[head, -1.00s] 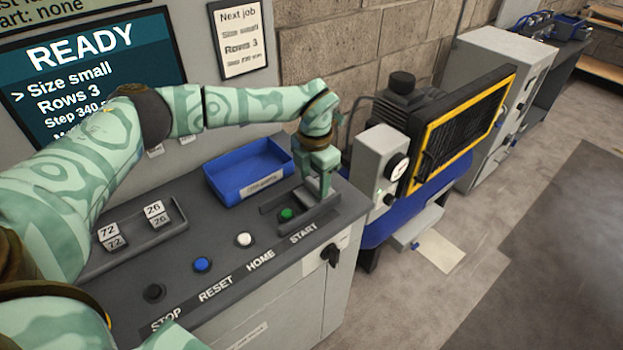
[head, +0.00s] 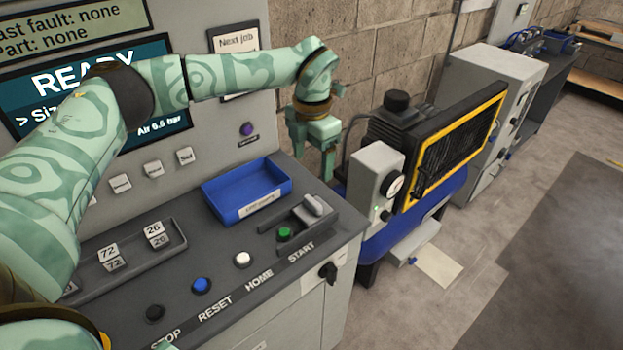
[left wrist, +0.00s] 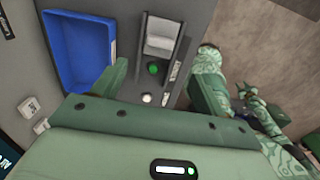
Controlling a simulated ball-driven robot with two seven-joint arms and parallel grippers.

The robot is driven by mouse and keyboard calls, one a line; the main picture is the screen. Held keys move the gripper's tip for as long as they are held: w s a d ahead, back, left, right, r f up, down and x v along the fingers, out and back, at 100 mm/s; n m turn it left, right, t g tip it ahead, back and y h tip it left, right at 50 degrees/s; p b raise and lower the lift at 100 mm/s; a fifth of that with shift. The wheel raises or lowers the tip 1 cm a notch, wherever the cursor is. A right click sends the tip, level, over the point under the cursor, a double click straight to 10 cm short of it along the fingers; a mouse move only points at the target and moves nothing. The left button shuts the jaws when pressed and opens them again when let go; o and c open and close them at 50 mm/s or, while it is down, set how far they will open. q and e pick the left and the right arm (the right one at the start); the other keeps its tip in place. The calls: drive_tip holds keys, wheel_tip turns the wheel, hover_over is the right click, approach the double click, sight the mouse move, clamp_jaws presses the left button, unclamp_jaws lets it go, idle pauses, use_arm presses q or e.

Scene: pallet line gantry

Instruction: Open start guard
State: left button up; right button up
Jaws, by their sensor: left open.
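The green START button (head: 285,233) shows bare on the dark console top. The start guard (head: 312,205), a light grey block between low dark rails, sits behind the button, clear of it. The left wrist view also shows the guard (left wrist: 160,38) and the green button (left wrist: 153,68) uncovered beside it. My left gripper (head: 318,160) is open and empty, raised above and behind the guard, apart from it.
A blue tray (head: 222,207) lies left of the guard. White HOME (head: 243,259), blue RESET (head: 202,285) and black STOP (head: 155,313) buttons line the front. A rack (head: 182,240) holds numbered blocks. A machine with a yellow-framed screen (head: 447,157) stands to the right.

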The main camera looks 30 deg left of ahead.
use_arm(q)
wheel_tip(320, 180, up, 5)
drive_tip(key=shift+f, duration=0.2)
drive_tip(key=shift+f, duration=0.1)
idle(0.4)
